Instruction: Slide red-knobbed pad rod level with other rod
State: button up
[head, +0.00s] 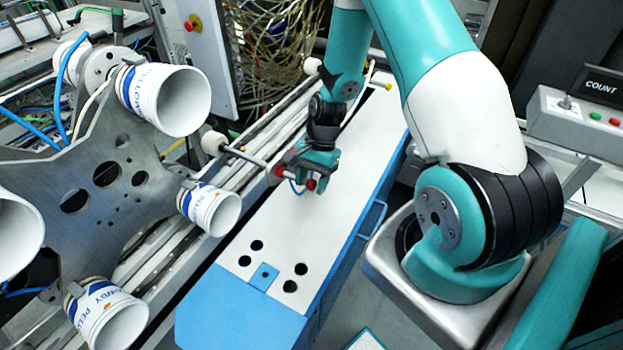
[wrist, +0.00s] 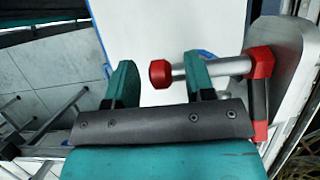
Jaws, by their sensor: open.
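The pad rod with the red knob (head: 310,184) runs up-left through a red clamp (head: 279,170) to a white round pad (head: 213,143). My gripper (head: 316,176) is at the knob end, above the white panel. In the wrist view, my open gripper (wrist: 160,62) has the red knob (wrist: 160,74) showing between its fingers. The right finger overlaps the grey rod (wrist: 232,65) in the picture; I cannot tell if they touch. The other rod has a white pad (head: 312,66) and a yellow knob (head: 388,86), farther back, partly hidden by my arm.
A star-shaped metal plate (head: 100,180) with several white cups stands at the left, near the red-knobbed rod's pad. A control box (head: 580,120) stands at the right.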

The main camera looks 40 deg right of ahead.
grip_shut()
jog(key=shift+s+d, duration=0.2)
jog(key=shift+s, duration=0.35)
grip_release()
jog(key=b+v, duration=0.3)
jog(key=v, duration=1.4)
jog(key=shift+r, duration=0.2)
